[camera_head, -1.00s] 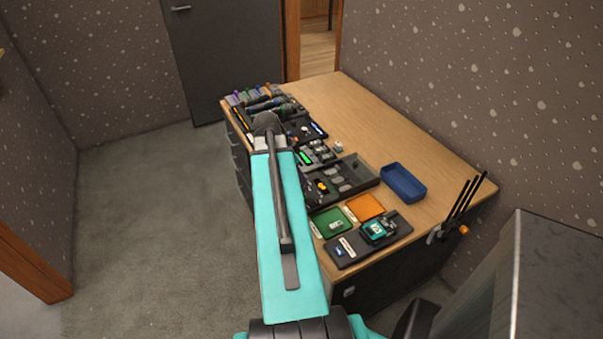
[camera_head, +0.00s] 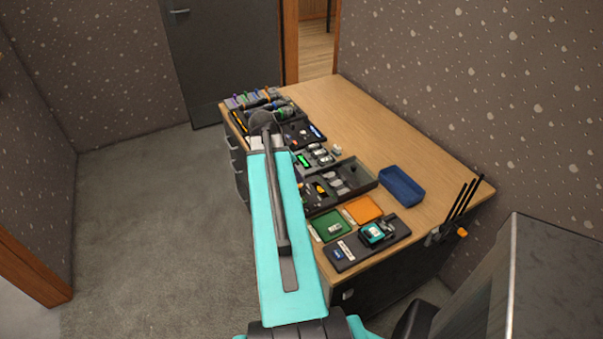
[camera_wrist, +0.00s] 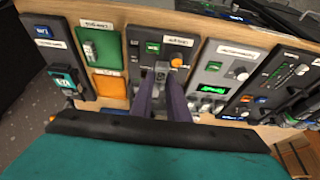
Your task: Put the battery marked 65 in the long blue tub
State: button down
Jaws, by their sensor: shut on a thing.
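A teal battery (camera_head: 374,232) sits in a dark charger-like panel at the near end of the desk. In the wrist view the teal block (camera_wrist: 65,82) is at the left; its marking is too small to read surely. The long blue tub (camera_head: 402,188) stands on the desk behind and right of that panel, and looks empty. In the wrist view my gripper (camera_wrist: 162,82) is shut on a small grey piece (camera_wrist: 161,71) at the black panel, beside an orange knob (camera_wrist: 177,62). In the head view my teal arm hides the gripper.
Green (camera_head: 331,226) and orange (camera_head: 362,209) pads lie between the charger panel and the black panel (camera_head: 357,178). A grey panel (camera_wrist: 225,72) with a green display is beside it. Black rods (camera_head: 463,199) stand at the right edge. The desk's wall side (camera_head: 370,125) is clear.

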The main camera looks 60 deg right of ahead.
jog(key=w+a+r+n+t+b, duration=0.15)
jog(key=w+a+r+n, duration=0.35)
jog(key=w+a, duration=0.6)
jog(key=w+a+r+n+t, duration=0.25)
jog(key=w+a+n, duration=0.5)
jog(key=w, duration=0.55)
jog(key=w+a+r+n+t+y, duration=0.1)
jog(key=w+a+r+n, duration=0.2)
jog(key=a, duration=0.8)
jog(key=w+a+r+n+t+y, duration=0.1)
jog(key=w+a+r+n, duration=0.2)
jog(key=a, duration=0.8)
jog(key=w+a+r+n+t+y, duration=0.1)
jog(key=w+a+r+n, duration=0.2)
jog(key=a+n, duration=0.3)
jog(key=w+a, duration=0.1)
jog(key=a, duration=0.3)
jog(key=shift+w+a+y+b, duration=0.35)
jog(key=shift+w+a+y, duration=0.05)
jog(key=shift+s, duration=0.1)
